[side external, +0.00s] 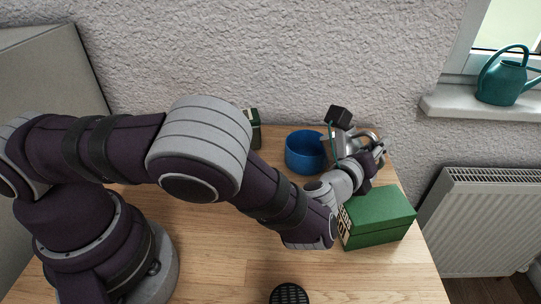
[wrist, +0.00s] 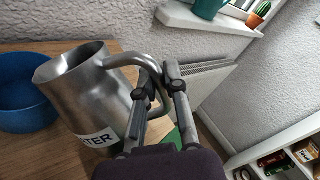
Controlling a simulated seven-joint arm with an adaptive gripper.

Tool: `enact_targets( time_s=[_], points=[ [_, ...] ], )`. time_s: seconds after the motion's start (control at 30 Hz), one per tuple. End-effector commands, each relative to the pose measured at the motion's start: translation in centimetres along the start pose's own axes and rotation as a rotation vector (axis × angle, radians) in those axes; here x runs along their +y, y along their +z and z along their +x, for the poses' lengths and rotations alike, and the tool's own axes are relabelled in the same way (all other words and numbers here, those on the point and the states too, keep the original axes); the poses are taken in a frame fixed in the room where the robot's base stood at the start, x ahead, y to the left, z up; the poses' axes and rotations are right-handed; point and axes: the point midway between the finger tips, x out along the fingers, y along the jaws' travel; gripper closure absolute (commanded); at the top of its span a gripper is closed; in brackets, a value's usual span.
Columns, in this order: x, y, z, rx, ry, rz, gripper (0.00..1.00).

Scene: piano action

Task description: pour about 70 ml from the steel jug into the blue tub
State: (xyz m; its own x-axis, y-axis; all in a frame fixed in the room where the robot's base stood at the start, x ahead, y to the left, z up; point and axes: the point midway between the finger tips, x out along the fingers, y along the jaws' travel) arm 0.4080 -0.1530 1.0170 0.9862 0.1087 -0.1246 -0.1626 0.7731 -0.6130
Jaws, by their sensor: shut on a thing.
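The steel jug (side external: 350,143) is beside the blue tub (side external: 303,160), on its right, and partly hidden by my gripper. In the wrist view the jug (wrist: 92,95) shows its open mouth at the upper left, a spout toward the tub (wrist: 24,106), and a white label ending in "TER". My gripper (side external: 370,160) is shut on the jug's handle; its fingers (wrist: 160,80) straddle the handle in the wrist view. The jug looks a little tilted, but the wrist view is itself slanted. No stream is visible. The contents of jug and tub cannot be seen.
A green box (side external: 378,218) stands on the wooden table close below my gripper. A dark green container (side external: 253,128) stands at the back, left of the tub. A round black slotted item (side external: 289,293) is at the front. A radiator (side external: 480,220) is beyond the table's right edge.

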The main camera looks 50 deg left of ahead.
Motion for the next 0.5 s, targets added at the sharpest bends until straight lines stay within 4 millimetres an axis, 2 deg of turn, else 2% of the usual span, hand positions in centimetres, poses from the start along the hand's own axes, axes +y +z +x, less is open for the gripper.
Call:
enact_targets(
  time_s=[0.23, 0.5],
  points=[
    [0.1, 1.9, 0.1, 0.027, -0.001, -0.156, 1.00],
    [0.0, 3.2, 0.0, 0.048, -0.002, -0.258, 1.00]
  ],
)
